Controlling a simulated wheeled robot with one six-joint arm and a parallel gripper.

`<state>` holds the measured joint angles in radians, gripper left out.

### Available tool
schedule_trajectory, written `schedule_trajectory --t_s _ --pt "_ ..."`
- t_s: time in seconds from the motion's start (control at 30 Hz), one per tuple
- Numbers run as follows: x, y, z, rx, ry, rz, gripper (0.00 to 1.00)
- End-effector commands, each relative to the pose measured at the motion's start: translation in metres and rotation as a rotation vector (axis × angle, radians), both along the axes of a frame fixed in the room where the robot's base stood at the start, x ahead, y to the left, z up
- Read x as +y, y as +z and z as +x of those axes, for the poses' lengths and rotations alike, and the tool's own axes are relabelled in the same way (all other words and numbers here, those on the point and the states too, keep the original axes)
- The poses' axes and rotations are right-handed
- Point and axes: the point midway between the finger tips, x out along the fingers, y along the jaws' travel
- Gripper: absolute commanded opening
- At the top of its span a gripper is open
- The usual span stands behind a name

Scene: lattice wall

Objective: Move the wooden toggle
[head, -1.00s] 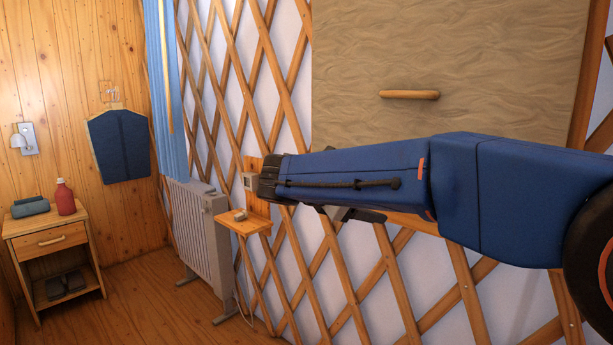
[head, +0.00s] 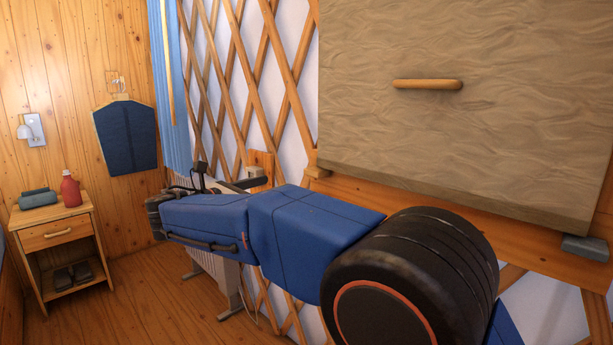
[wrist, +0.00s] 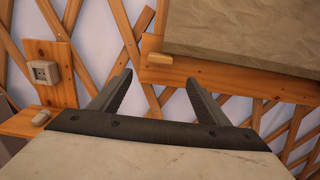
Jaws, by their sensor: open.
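A small wooden block (head: 318,171) sits at the lower left corner of a grey-brown panel (head: 480,150) on the lattice wall. It also shows in the wrist view (wrist: 158,58), above and between my fingertips, apart from them. A round wooden bar (head: 427,84) lies level across the middle of the panel. I cannot tell for sure which of the two is the toggle. My gripper (wrist: 160,76) is open and empty, pointing at the wall below the panel's left corner. In the head view my gripper (head: 233,178) is partly hidden by my arm.
A wooden board (wrist: 230,82) runs under the panel. A grey block (head: 588,247) is at the panel's lower right. A socket (wrist: 44,72) and small shelf (wrist: 22,122) are left of my gripper. A heater (head: 212,268) and nightstand (head: 55,235) stand further left.

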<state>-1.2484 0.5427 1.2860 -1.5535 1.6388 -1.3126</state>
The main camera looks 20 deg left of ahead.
Motion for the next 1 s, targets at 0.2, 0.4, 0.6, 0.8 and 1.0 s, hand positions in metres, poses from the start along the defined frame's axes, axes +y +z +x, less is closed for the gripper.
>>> schedule_trajectory --t_s 0.2,0.4,0.6,0.8,1.0 --pt "-0.016 0.0 0.037 0.0 -0.001 0.0 0.7" --pt "-0.03 0.0 0.07 0.0 -0.003 0.0 0.7" --pt "-0.043 0.0 0.1 0.001 -0.002 0.0 0.7" --pt "-0.05 0.0 0.12 0.001 -0.001 0.0 0.7" --pt "-0.053 0.0 0.127 0.001 0.001 0.0 0.7"
